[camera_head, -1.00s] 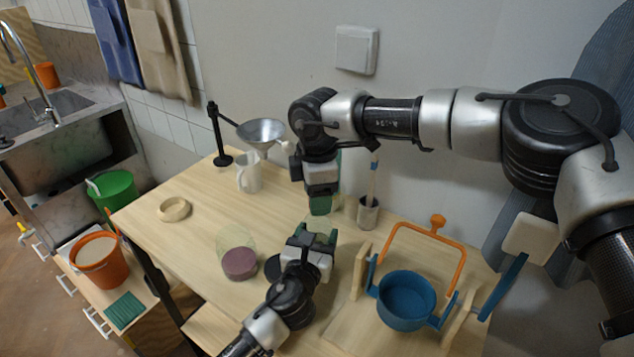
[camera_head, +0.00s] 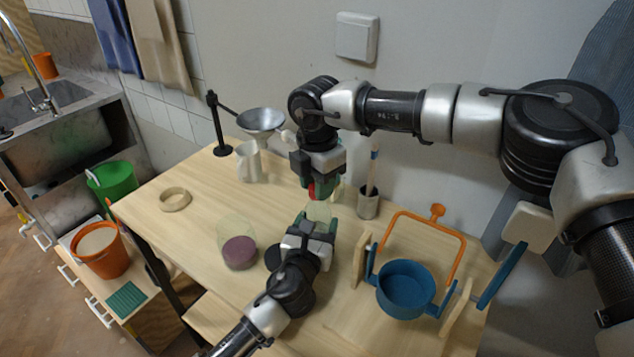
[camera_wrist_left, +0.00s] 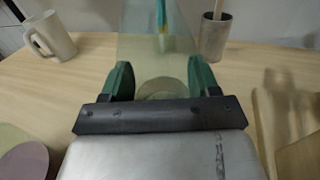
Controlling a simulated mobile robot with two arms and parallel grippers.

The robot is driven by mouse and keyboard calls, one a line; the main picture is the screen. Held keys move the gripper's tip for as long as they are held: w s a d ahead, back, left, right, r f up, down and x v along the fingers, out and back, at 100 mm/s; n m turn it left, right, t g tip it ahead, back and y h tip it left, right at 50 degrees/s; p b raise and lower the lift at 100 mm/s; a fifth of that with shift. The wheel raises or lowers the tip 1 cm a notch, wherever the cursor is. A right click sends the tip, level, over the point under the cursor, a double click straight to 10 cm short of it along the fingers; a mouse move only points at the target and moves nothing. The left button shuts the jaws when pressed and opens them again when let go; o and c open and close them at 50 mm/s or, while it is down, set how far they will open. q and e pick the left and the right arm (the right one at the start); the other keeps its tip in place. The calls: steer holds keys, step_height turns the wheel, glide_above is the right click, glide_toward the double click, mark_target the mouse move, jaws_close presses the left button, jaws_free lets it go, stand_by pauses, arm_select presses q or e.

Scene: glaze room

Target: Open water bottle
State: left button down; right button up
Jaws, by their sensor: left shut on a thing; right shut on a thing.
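The water bottle is a pale see-through body (camera_head: 319,211) standing on the table, partly hidden by my grippers. In the left wrist view the clear bottle (camera_wrist_left: 150,50) rises between the green fingers. My left gripper (camera_head: 316,227) is shut on the bottle from the front. My right gripper (camera_head: 324,188) points down just above the bottle, shut on a small red piece that looks like its cap (camera_head: 312,191). I cannot tell whether the cap touches the bottle's neck.
A clear jar with purple contents (camera_head: 239,252) stands left of my left gripper. A metal cup (camera_head: 368,205) with a brush is behind right. A blue pot (camera_head: 404,291) in a wooden stand is at right. A white mug (camera_head: 248,163) and funnel (camera_head: 262,121) are behind left; a ring (camera_head: 175,200) lies left.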

steer(key=n, duration=0.4)
steer(key=o, duration=1)
steer(key=shift+r, duration=2.35)
steer(key=shift+c, duration=0.3)
step_height(320, 180, up, 3)
steer(key=m, duration=0.5)
steer(key=shift+f, duration=3.85)
